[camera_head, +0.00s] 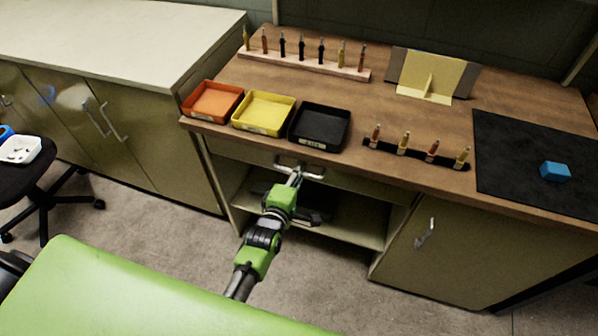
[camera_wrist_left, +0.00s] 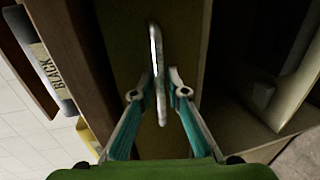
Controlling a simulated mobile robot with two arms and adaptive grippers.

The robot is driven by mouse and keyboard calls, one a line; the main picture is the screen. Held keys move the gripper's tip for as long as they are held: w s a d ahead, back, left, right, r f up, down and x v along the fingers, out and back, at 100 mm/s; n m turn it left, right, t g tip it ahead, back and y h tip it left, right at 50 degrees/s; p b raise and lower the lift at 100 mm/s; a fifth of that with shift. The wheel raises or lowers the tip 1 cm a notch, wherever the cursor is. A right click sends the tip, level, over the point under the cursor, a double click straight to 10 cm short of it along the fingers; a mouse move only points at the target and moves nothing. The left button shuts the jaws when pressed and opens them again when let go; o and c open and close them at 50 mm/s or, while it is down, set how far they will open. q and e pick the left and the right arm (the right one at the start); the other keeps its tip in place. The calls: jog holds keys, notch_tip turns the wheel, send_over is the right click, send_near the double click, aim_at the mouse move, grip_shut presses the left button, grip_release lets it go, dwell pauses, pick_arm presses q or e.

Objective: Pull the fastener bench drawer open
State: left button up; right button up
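The fastener bench drawer (camera_head: 240,152) is an olive-green front just under the wooden top; it looks flush with the bench. Its silver bar handle (camera_head: 313,175) also shows upright in the left wrist view (camera_wrist_left: 156,50). My left gripper (camera_head: 296,174) is at the handle. In the wrist view its two fingers (camera_wrist_left: 161,74) stand on either side of the handle bar, with a small gap still showing between the tips. I cannot tell whether a finger touches the bar. My right gripper is not in view.
An orange tray (camera_head: 212,101), a yellow tray (camera_head: 263,112) and a black tray (camera_head: 320,127) stand on the bench above the drawer. An open shelf (camera_head: 345,228) lies below it. A cupboard door with a handle (camera_head: 425,234) is at the right. Grey floor is clear in front.

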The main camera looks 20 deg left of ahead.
pick_arm(q)
grip_shut()
jog(key=shift+s, duration=0.1)
jog(key=f+p+v, duration=0.2)
jog(key=p+v, duration=0.1)
jog(key=v, duration=0.8)
jog(key=s+d+f+p+v, duration=0.1)
jog(key=f+p+v, duration=0.1)
jog(key=v, duration=0.9)
jog(key=shift+s+a+f+p, duration=0.4)
jog(key=shift+a+p, duration=0.1)
jog(key=shift+p, duration=0.2)
